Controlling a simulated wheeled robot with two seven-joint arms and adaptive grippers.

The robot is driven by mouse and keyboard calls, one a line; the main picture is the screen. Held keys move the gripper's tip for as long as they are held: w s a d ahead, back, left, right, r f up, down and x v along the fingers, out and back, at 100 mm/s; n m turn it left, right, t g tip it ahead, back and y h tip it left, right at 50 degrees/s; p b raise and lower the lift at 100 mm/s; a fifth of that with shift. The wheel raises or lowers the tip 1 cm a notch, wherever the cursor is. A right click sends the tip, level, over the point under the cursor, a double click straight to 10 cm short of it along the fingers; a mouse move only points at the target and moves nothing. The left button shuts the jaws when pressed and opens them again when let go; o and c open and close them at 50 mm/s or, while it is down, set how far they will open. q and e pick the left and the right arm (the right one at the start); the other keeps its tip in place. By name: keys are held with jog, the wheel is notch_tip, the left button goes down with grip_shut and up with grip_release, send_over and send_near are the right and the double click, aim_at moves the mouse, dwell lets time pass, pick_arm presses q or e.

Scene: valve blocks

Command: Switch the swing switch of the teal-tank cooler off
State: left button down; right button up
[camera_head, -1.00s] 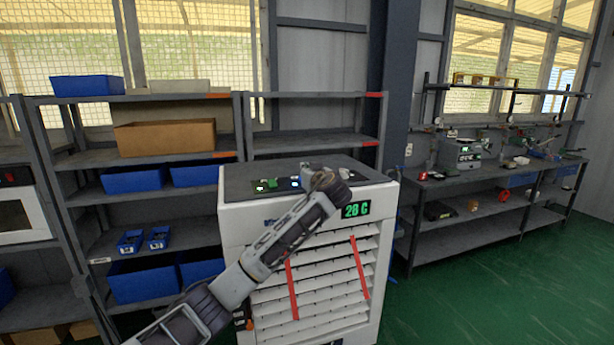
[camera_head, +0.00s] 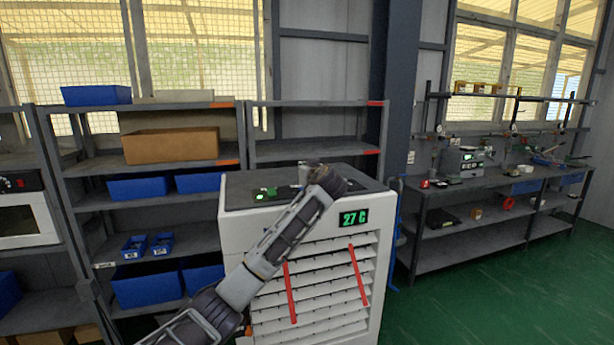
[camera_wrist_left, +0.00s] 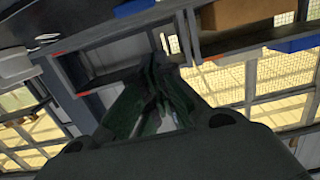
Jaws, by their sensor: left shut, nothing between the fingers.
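A white cooler (camera_head: 235,255) with a dark top and a slatted front stands in the middle of the head view. Its green display (camera_head: 353,218) reads 27 C. A green-lit control (camera_head: 262,195) shows on its top, left of my arm. I cannot single out the swing switch, and no teal tank is visible. My left arm reaches up across the cooler's front, its wrist over the top. My left gripper, mostly hidden behind the wrist there, shows in the left wrist view (camera_wrist_left: 166,72), shut with nothing visible in it. My right gripper is out of view.
Shelves (camera_head: 190,165) with blue bins and a brown box (camera_head: 171,145) stand behind and left of the cooler. A workbench (camera_head: 490,184) with instruments stands at the right. Green floor (camera_head: 500,300) is open at the lower right. Two red strips cross the cooler's slats.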

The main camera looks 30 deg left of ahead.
pick_arm(q)
jog(key=shift+s+d+r, duration=0.1)
jog(key=shift+d+r, duration=0.1)
jog(key=shift+r, duration=0.1)
jog(key=s+d+r+b, duration=0.2)
jog(key=s+d+r, duration=0.2)
jog(key=s+d, duration=0.1)
jog(key=shift+s+d+b, duration=0.3)
jog(key=shift+s+d, duration=0.05)
jog(key=shift+d, duration=0.25)
jog(key=shift+f, duration=0.1)
